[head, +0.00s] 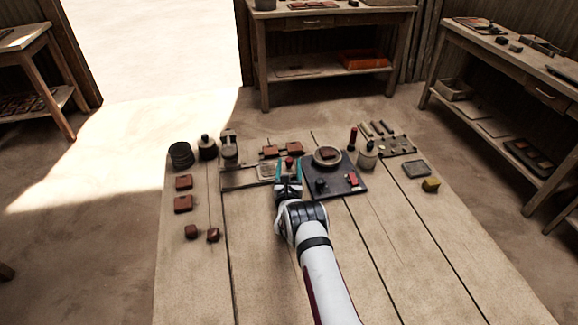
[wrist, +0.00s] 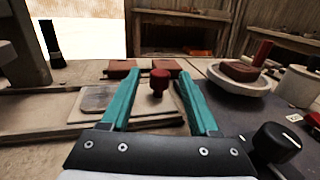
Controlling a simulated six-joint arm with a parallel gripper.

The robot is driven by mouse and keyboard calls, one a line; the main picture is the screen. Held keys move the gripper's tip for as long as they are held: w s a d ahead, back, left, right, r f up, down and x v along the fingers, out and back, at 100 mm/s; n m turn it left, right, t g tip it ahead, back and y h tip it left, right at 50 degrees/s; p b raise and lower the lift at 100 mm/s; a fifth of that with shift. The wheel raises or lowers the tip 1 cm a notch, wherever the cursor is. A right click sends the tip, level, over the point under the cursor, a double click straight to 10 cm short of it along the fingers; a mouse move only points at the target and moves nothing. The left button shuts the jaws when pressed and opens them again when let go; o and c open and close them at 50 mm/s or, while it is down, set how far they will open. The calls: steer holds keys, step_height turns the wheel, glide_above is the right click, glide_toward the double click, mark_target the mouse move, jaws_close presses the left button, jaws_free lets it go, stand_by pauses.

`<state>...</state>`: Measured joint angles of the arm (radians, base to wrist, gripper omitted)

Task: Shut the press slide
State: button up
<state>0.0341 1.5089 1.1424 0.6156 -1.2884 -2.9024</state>
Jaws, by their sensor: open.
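The press (head: 229,150) stands at the back left of the table, and part of its grey body (wrist: 22,45) shows at the left edge of the wrist view. A pale wooden track (head: 236,181) runs right from it. The slide (head: 265,171), a flat plate with a shallow tile bed (wrist: 98,98), sits on the track, out to the right of the press. Its red knob (head: 289,161) stands upright at the right end. My gripper (wrist: 160,77) is open, with teal fingers either side of the red knob in the picture. I see gaps between knob and fingers.
Right of the slide, a dark board (head: 348,184) carries a round dish (head: 327,157) and a black knob (wrist: 277,143). Reddish tiles (wrist: 122,67) lie behind the track. More tiles (head: 183,204) lie at left. The table's front (head: 420,270) is clear.

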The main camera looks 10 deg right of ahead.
jaws_close()
stand_by(1.3)
